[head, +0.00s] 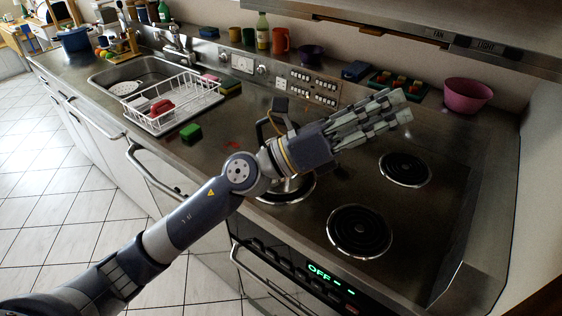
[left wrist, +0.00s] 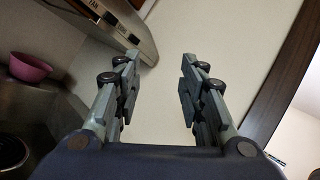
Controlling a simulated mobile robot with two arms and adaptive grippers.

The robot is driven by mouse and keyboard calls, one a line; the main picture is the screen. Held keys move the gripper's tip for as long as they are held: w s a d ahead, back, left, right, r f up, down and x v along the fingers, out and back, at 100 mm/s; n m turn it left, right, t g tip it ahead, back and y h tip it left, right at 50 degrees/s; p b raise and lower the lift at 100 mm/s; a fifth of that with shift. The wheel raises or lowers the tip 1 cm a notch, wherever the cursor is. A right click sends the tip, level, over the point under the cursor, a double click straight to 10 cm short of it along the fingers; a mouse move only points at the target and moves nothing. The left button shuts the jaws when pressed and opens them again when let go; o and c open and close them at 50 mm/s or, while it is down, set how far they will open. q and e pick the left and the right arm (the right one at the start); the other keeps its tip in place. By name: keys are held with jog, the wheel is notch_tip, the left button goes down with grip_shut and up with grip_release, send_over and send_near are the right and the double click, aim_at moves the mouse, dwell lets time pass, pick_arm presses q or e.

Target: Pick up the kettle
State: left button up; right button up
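The kettle (head: 291,187) stands on the left front part of the hob. My left gripper and wrist cover most of it, and only part of its shiny metal base and a dark handle (head: 261,130) show. My left gripper (head: 401,106) is above the hob, with its fingers pointing right, past the kettle. In the left wrist view the fingers of the gripper (left wrist: 158,82) are apart, with nothing between them. The kettle does not show in that view. My right gripper is not in view.
Two bare coil burners (head: 360,231) (head: 405,169) lie to the right of the kettle. A pink bowl (head: 467,95) stands at the back right. A white dish rack (head: 172,103), a green sponge (head: 190,132) and the sink are left. The hood (head: 440,38) overhangs the back.

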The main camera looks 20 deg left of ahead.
pick_arm(q)
jog(key=d+f+m+g+y, duration=0.1)
jog(key=d+f+m+g, duration=0.15)
jog(key=m+g, duration=0.3)
jog(key=m+t+y, duration=0.2)
jog(key=m+y, duration=0.6)
jog(key=y, duration=1)
send_near(280, 120)
jog(key=shift+g, duration=0.25)
jog(key=p+x, duration=0.1)
jog(key=x, duration=0.4)
jog(key=shift+a+f+p, duration=0.1)
jog(key=shift+p, duration=0.25)
jog(key=p+x, duration=0.1)
jog(key=x, duration=0.1)
jog(key=p+x, duration=0.2)
jog(key=x, duration=0.1)
jog(key=shift+w, duration=0.35)
jog(key=shift+w+f, duration=0.1)
jog(key=shift+f, duration=0.05)
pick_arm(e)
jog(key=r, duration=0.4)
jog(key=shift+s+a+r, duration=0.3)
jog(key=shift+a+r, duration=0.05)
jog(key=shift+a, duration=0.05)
